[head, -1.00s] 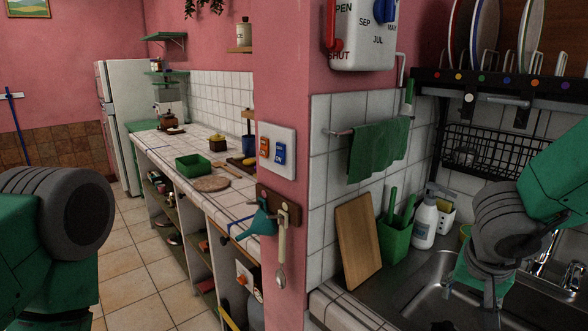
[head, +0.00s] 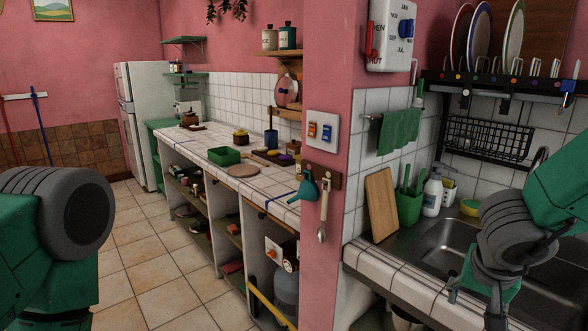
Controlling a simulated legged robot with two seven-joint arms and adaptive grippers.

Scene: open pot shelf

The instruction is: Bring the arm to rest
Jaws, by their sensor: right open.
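My right arm comes in from the right edge, and its gripper (head: 475,297) hangs open and empty, pointing down. It is in front of the sink counter (head: 375,262) and its basin. Its fingertips are near the bottom of the view. My left arm (head: 55,235) shows at the left edge as a green link with a dark grey round joint. The left gripper is out of view.
Tiled floor (head: 150,255) is free at left.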

